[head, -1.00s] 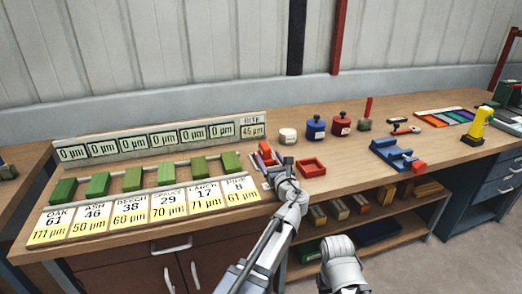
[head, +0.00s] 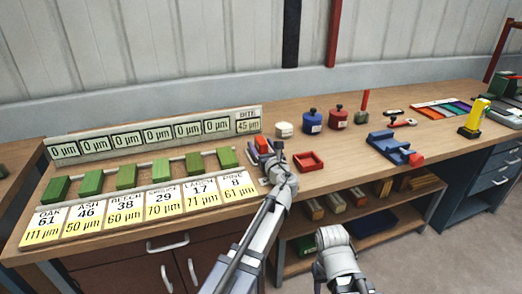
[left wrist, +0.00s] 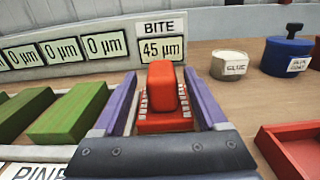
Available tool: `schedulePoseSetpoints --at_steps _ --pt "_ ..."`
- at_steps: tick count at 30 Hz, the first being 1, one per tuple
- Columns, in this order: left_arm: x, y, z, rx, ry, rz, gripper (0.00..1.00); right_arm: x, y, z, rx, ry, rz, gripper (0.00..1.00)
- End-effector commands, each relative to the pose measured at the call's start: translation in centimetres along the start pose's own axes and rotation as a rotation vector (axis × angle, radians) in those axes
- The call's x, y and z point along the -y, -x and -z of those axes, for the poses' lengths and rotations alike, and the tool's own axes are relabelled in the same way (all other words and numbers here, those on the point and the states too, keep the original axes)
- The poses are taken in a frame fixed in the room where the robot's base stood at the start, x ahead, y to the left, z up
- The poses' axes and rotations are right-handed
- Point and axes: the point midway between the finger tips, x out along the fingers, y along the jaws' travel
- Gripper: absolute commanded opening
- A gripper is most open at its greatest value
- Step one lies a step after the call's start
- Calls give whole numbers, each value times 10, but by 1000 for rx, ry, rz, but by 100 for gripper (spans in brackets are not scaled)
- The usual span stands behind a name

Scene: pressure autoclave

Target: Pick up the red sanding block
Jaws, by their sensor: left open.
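The red sanding block (left wrist: 162,88) stands on the bench between the two purple-sided fingers of my left gripper (left wrist: 163,100). A narrow gap shows on either side of its upper part; contact lower down is unclear. In the head view the red block (head: 262,144) shows just beyond my left gripper (head: 264,150), which hides part of it. The left gripper is open around the block.
Green wooden blocks (head: 228,158) stand in a row left of the gripper, before the gauge panel (head: 130,141). An empty red tray (head: 308,161) lies close on the right. A white pot (head: 284,129) and blue pot (head: 312,122) stand behind it.

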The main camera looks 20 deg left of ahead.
Motion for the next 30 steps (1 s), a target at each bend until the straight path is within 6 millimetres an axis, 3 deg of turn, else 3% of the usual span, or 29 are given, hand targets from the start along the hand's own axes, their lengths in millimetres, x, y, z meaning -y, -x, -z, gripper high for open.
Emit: schedulePoseSetpoints --at_steps 7,15,30 --pt "4 -38 0 0 0 -2 75 0 0 0 0 0 0 50" --pt "2 -43 0 0 0 0 75 0 0 0 0 0 0 50" --pt "2 -42 0 0 0 0 20 0 0 0 0 0 0 50"
